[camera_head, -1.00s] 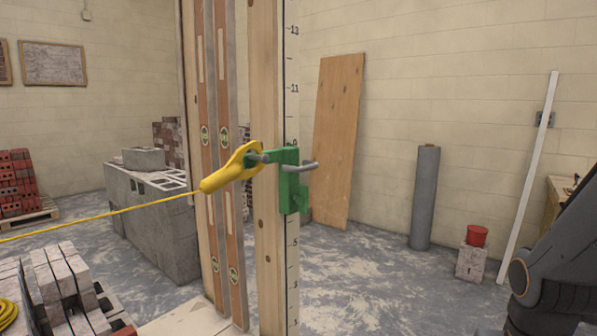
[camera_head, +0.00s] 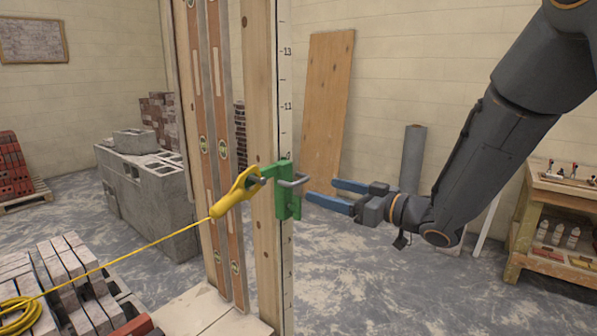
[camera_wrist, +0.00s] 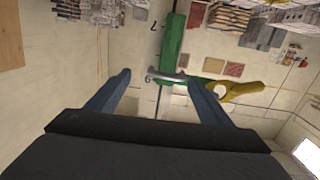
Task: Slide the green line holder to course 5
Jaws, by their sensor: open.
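The green line holder (camera_head: 286,200) sits on the numbered face of the upright wooden post (camera_head: 263,110), below the 11 mark. A grey bar handle (camera_head: 294,182) sticks out from it. A yellow line block (camera_head: 236,193) hangs on its left arm, with a taut yellow line running left. My gripper (camera_head: 322,191) is open, its blue fingers pointing left at the holder. In the wrist view the holder (camera_wrist: 173,42) stands beyond the fingers, its grey handle (camera_wrist: 167,77) showing between them near the 9 mark. Neither finger clearly touches it.
Two spirit levels (camera_head: 222,150) stand beside the post on the left. Grey blocks (camera_head: 150,190) and a stack of bricks (camera_head: 75,280) are further left. A workbench (camera_head: 555,215) stands at right. The floor around my gripper looks clear.

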